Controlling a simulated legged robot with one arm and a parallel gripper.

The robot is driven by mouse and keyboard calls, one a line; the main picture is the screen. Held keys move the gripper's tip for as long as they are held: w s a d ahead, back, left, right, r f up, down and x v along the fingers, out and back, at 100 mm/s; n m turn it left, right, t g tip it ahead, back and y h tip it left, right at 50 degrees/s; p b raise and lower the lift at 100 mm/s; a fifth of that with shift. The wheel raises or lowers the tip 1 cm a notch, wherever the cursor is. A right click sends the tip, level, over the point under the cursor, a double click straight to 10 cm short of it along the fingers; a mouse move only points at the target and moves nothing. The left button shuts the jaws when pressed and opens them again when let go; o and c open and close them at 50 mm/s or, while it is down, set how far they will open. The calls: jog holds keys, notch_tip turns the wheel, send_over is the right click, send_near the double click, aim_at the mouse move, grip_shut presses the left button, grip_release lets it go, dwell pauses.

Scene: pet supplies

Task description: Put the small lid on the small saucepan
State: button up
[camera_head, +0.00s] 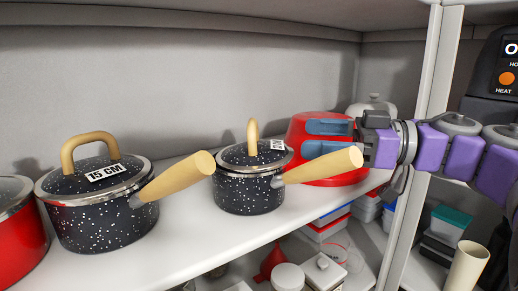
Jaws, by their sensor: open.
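The small saucepan (247,195) is dark with white speckles and stands on the white shelf, its pale wooden handle (325,165) pointing right. The small lid (238,155), dark with a metal rim, a wooden loop handle and a white label, lies over the saucepan's top. Two rims show at the right, so I cannot tell if it is fully seated. My gripper (306,138) is right of the lid, its two blue fingers apart, pointing left. It is empty and clear of the lid's handle. The fingers overlap the red pot behind in view.
A larger speckled saucepan (100,222) with its lid labelled 15 CM (70,185) stands left, its handle reaching toward the small saucepan. A red pot (20,230) is at the far left edge. A red pot (345,178) stands behind my gripper. A white shelf post (420,110) rises at right.

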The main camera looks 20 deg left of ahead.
aim_at(258, 144)
jog(key=a, duration=0.5)
jog(key=shift+s+a, duration=0.2)
jog(key=shift+s, duration=0.05)
jog(key=shift+w+a+f, duration=0.1)
jog(key=shift+w+a, duration=0.05)
jog(key=shift+a, duration=0.1)
jog(key=shift+s+a, duration=0.3)
jog(key=shift+a, duration=0.25)
jog(key=shift+s+a, duration=0.1)
jog(key=shift+a, duration=1.9)
jog(key=shift+d, duration=0.5)
jog(key=c, duration=0.7)
jog(key=shift+a, duration=0.1)
jog(key=c, duration=0.4)
jog(key=shift+a, duration=0.15)
jog(key=shift+c, duration=0.2)
